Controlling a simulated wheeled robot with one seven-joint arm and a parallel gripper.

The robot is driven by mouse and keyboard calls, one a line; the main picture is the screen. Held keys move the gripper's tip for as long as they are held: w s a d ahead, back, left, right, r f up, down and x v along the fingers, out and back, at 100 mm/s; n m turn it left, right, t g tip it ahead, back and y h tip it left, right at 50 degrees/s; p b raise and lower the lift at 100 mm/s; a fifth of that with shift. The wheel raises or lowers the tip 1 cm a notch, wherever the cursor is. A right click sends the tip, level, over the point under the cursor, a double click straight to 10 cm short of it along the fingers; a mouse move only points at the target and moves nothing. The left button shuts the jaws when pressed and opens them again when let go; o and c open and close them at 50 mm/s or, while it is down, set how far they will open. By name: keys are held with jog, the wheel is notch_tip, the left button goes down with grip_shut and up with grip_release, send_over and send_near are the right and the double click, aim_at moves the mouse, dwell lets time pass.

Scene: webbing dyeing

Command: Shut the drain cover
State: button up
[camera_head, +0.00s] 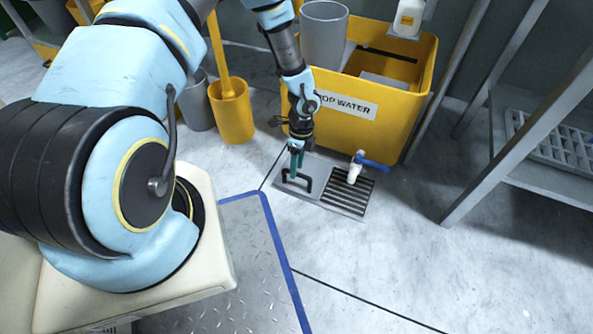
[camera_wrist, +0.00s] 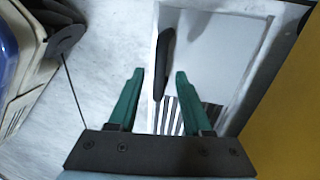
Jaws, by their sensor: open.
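The drain cover is a flat grey plate (camera_head: 311,190) with a black bar handle (camera_head: 297,184). It lies at floor level, left of the slatted drain grate (camera_head: 348,191), whose dark slots are uncovered. My gripper (camera_head: 298,166) points down over the cover, with its green fingers close to the handle. The plate (camera_wrist: 215,45) and part of the grate (camera_wrist: 214,116) also show there. I cannot tell whether the fingers touch the handle.
A yellow bin (camera_head: 385,100) labelled for water stands right behind the drain. Its white tap with a blue lever (camera_head: 372,163) hangs over the grate. A yellow bucket (camera_head: 232,112) stands to the left, and a metal shelf (camera_head: 545,150) to the right. The front floor is clear.

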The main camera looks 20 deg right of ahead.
jog(key=shift+a+f, duration=0.1)
jog(key=shift+f, duration=0.35)
grip_shut()
dwell(1.2)
